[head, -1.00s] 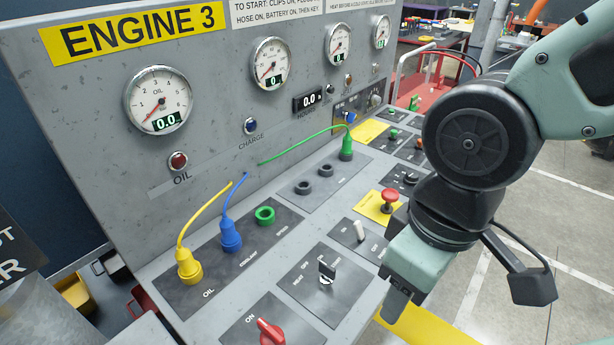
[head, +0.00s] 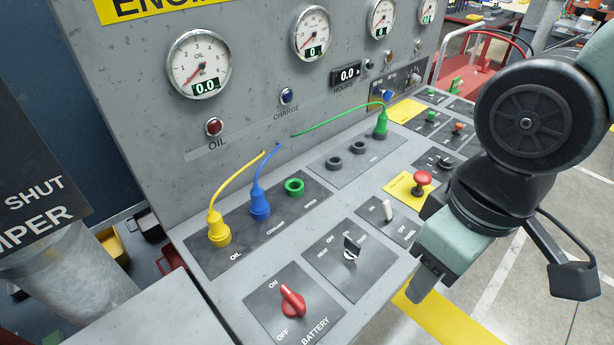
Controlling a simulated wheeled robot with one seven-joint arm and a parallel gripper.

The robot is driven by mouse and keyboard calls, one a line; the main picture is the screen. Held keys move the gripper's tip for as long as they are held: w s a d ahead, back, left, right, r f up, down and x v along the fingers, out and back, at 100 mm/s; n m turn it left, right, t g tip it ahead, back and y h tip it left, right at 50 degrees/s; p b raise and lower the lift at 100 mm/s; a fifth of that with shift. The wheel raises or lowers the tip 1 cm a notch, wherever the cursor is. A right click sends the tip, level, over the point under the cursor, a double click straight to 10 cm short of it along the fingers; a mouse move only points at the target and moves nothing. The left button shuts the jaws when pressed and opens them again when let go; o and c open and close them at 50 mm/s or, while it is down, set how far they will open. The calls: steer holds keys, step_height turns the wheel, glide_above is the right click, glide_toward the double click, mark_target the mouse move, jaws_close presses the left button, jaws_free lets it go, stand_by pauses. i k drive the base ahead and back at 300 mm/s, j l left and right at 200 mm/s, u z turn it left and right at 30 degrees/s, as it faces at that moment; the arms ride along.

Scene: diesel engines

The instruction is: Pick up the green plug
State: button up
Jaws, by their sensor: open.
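The green plug (head: 380,123) stands upright at the right end of the rear socket plate on the sloping console. Its green cable (head: 335,129) runs left to the upright panel. An empty green socket ring (head: 294,187) sits in the front plate, right of the blue plug (head: 260,202) and the yellow plug (head: 219,229), which stand in that plate. My gripper (head: 424,292) points down at the console's front edge, nearer to me than the green plug and well apart from it. It holds nothing that I can see; its fingers overlap in this view.
Between my gripper and the green plug are a red mushroom button (head: 422,181), a white toggle (head: 387,210) and an ignition key (head: 351,248). A red battery switch (head: 292,300) is at the front. Two dark empty sockets (head: 347,155) lie left of the green plug.

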mark_target(381, 128)
steer(key=i+u, duration=0.15)
steer(key=i+l+u, duration=0.3)
steer(key=l+u, duration=0.15)
steer(key=l, duration=0.25)
steer(key=i+l+u, duration=0.2)
steer(key=l+u, duration=0.3)
steer(key=l, duration=0.3)
steer(key=l+u, duration=0.45)
steer(key=l, duration=0.35)
steer(key=l+u, duration=0.5)
steer(key=l, duration=0.4)
steer(key=k, duration=0.05)
